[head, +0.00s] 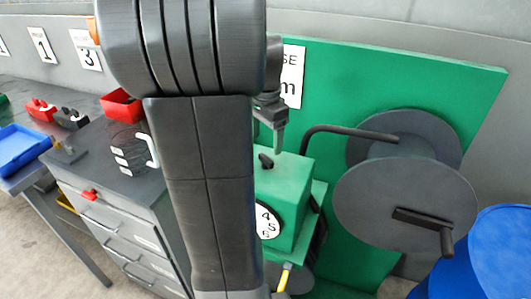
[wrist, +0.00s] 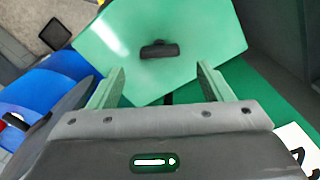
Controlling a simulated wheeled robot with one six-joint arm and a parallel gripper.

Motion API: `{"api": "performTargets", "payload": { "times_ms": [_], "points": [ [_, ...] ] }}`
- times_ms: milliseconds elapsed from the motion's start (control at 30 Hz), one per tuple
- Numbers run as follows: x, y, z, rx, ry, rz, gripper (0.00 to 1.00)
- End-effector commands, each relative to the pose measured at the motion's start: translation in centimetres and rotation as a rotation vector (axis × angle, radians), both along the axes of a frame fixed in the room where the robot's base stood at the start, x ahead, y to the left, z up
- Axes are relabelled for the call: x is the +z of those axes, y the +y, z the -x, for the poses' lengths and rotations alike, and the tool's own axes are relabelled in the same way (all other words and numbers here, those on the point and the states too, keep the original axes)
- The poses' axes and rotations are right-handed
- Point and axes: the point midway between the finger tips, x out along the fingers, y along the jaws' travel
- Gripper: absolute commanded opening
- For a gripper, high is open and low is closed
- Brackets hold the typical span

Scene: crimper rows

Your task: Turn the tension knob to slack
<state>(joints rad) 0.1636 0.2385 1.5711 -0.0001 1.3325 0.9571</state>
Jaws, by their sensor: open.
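The tension knob (head: 266,161) is a small black bar-shaped handle on top of a green box (head: 287,190). In the wrist view the knob (wrist: 160,50) lies crosswise on the pale green top, ahead of the fingertips and roughly centred between them. My gripper (head: 278,143) points down just above the box top, close to the knob. In the wrist view my gripper (wrist: 161,70) is open, its two green fingers wide apart with nothing between them. The fingers look clear of the knob. No slack mark can be made out in either view.
A white dial (head: 267,222) with numbers is on the box's front. Grey reel discs (head: 405,208) with a crank stand to the right, before a green panel (head: 440,85). A blue drum (head: 500,255) is at lower right. A grey drawer cabinet (head: 120,215) stands left; my arm hides the middle.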

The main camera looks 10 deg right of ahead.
Motion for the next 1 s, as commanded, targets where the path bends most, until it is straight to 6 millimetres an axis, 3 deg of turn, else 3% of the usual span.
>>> {"api": "performTargets", "payload": {
  "times_ms": [100, 300, 733, 933, 1000],
  "points": [
    [-2.4, 0.0, 0.1, 0.001, 0.005, -0.001, 0.73],
    [-5.1, 0.0, 0.0, 0.001, 0.001, 0.000, 0.73],
    [-6.1, 0.0, 0.0, 0.001, 0.000, 0.000, 0.73],
    [-6.1, 0.0, 0.0, 0.001, 0.000, 0.000, 0.33],
    [-6.1, 0.0, 0.0, 0.001, 0.000, 0.000, 0.28]
  ]
}}
